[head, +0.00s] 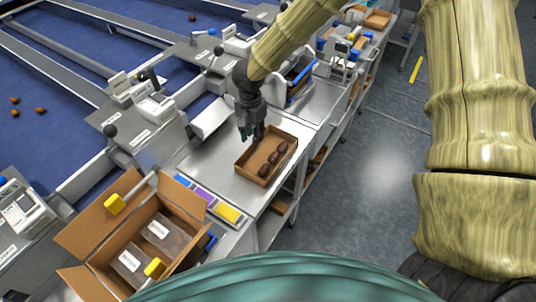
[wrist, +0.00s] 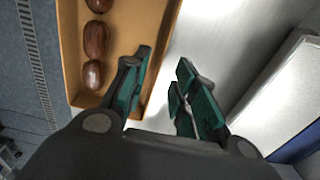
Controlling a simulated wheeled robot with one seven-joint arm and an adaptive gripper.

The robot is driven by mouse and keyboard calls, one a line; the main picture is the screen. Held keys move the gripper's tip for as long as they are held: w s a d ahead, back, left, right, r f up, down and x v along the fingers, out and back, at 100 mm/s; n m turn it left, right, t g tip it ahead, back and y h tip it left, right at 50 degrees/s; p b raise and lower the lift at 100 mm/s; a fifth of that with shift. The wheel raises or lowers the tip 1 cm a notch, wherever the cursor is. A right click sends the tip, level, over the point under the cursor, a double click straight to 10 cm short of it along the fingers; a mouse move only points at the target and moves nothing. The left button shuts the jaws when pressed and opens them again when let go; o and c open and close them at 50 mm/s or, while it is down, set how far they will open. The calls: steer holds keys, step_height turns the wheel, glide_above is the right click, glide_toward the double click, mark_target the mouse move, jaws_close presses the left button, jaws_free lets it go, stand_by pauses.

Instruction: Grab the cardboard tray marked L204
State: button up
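A shallow brown cardboard tray (head: 259,155) sits on the metal worktop with three dark dates (head: 273,158) in a row along its right side. No L204 mark is legible on it. In the wrist view the tray (wrist: 136,30) fills the upper left, with dates (wrist: 95,40) at its left. My gripper (head: 252,135) is at the tray's upper-left edge in the head view. In the wrist view my gripper (wrist: 164,60) is open and empty. Its left finger overlaps the tray's inside and its right finger lies outside the wall. Whether they touch the wall, I cannot tell.
An open cardboard box (head: 110,245) with clear packs stands at lower left. Coloured labels (head: 208,198) lie between it and the tray. A pale machine part (head: 212,118) stands left of my gripper. The worktop's right edge drops to the floor (head: 370,170).

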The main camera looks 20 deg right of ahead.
mark_target(268, 154)
steer(key=shift+s+a+f+p, duration=0.15)
steer(key=shift+f+p, duration=0.3)
steer(key=shift+f, duration=1.45)
jaws_close()
